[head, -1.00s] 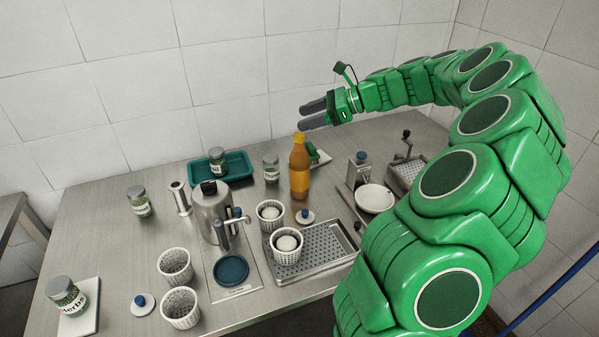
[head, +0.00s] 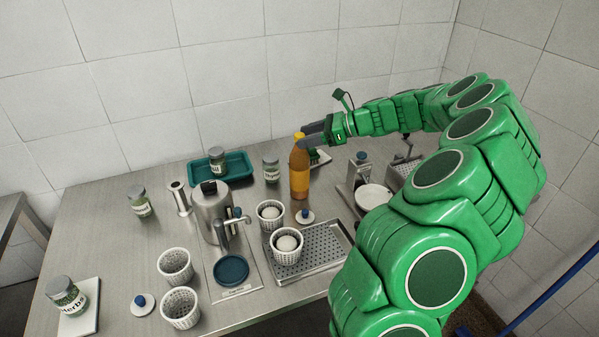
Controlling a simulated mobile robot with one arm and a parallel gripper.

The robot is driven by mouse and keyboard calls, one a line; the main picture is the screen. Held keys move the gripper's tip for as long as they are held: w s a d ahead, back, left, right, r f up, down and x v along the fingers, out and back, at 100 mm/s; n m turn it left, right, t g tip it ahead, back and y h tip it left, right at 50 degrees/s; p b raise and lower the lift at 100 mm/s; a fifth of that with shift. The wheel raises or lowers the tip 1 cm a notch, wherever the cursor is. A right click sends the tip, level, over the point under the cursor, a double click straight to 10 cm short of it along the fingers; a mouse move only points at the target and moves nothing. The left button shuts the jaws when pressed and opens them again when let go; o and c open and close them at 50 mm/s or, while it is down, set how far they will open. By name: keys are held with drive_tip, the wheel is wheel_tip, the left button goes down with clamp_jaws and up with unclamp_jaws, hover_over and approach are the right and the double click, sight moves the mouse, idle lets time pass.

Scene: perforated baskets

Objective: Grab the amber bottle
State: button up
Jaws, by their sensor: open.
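The amber bottle (head: 299,174) stands upright on the steel table, with an orange-yellow cap and a yellow label. My gripper (head: 306,135) is at the bottle's upper part, reaching in from the right with its grey fingers around or beside the neck. The fingers are open. One finger shows in front of the bottle's top and the other seems to lie behind it. I cannot tell whether either touches the bottle.
A thyme jar (head: 271,169) stands close left of the bottle. A perforated basket (head: 270,221) and a blue-knobbed lid (head: 305,216) are in front. Table at front left is partly clear.

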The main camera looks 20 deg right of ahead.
drive_tip(key=x, duration=0.5)
drive_tip(key=shift+w+d+f, duration=0.1)
drive_tip(key=shift+d+f, duration=0.05)
drive_tip(key=shift+f, duration=0.05)
clamp_jaws()
idle(0.3)
